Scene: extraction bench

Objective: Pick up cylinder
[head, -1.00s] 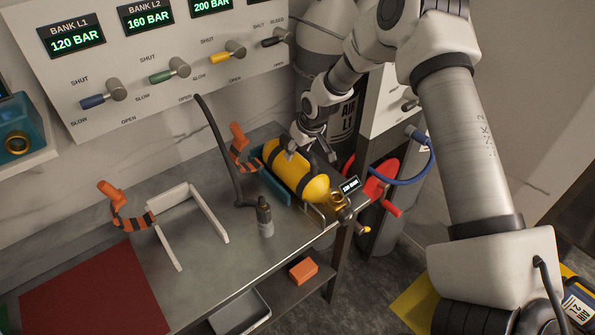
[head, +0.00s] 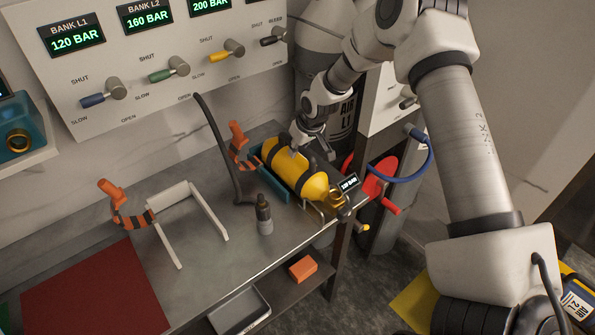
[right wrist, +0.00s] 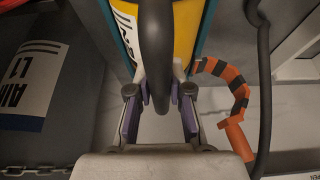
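The yellow cylinder (head: 295,167) with dark bands lies tilted in a teal cradle (head: 270,184) at the bench's right end. Its brass valve and a 120 BAR gauge (head: 349,182) face the front right. My right gripper (head: 296,150) is on top of the cylinder. In the right wrist view, its purple-padded fingers (right wrist: 161,92) stand on both sides of the dark handle (right wrist: 156,45) and look closed on it. The cylinder's yellow body (right wrist: 183,38) shows behind the handle. The fingertip contact is partly hidden. My left gripper is not in view.
A white rack (head: 192,222) and a red mat (head: 95,290) lie left. A red handwheel (head: 378,182) is to the right.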

